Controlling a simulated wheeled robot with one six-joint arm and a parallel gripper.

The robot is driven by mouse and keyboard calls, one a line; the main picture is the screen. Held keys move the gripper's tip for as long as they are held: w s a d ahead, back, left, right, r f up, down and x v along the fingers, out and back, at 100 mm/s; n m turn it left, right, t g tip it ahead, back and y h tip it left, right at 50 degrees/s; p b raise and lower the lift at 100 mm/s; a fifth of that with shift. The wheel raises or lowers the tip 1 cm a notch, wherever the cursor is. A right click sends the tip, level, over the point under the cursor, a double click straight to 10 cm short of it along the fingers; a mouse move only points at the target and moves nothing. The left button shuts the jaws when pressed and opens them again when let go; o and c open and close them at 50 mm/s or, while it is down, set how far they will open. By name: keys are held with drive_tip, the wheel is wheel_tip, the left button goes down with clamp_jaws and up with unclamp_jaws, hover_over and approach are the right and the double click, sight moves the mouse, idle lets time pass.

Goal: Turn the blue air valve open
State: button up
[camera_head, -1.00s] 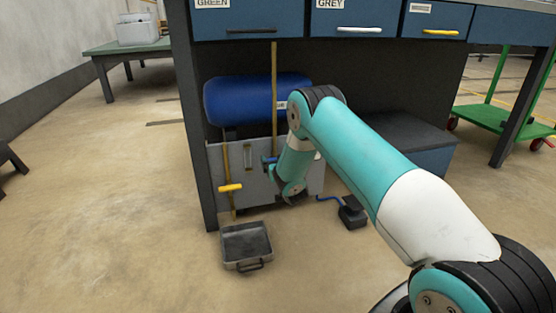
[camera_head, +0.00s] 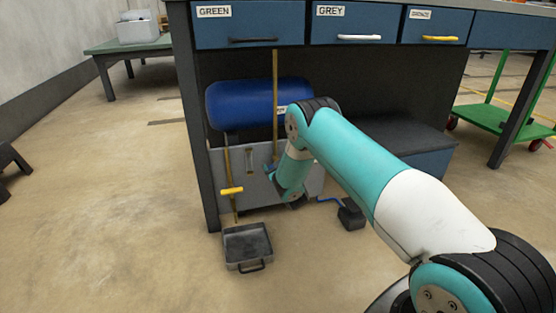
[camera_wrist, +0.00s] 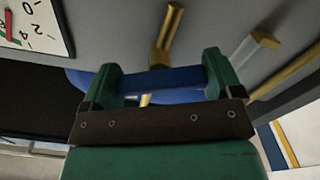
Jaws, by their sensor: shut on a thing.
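The blue valve handle (camera_wrist: 160,79) is a short blue bar in the wrist view. It lies between the two green fingers of my gripper (camera_wrist: 160,82), which is shut on it. A brass pipe (camera_wrist: 168,32) rises behind the handle. In the camera_head view, the blue handle (camera_head: 270,167) is a small patch on the vertical brass pipe, in front of the grey panel (camera_head: 256,200) under the workbench. My forearm and wrist hide much of my gripper there. The exact angle of the handle is hard to tell.
A blue tank (camera_head: 240,104) lies above the grey panel. A yellow valve handle (camera_head: 231,191) is on a pipe to the left. A grey tray (camera_head: 247,246) and a black pedal box (camera_head: 351,215) stand on the floor. A gauge (camera_wrist: 38,22) shows in the wrist view.

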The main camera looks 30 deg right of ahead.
drive_tip(key=n+p, duration=0.3)
drive_tip(key=n, duration=0.3)
drive_tip(key=shift+n, duration=0.3)
drive_tip(key=n+p, duration=0.1)
drive_tip(key=n, duration=0.5)
drive_tip(key=shift+p, duration=0.35)
drive_tip(key=shift+a+n, duration=0.1)
drive_tip(key=shift+n, duration=0.2)
drive_tip(key=o, duration=0.7)
drive_tip(key=shift+o, duration=0.2)
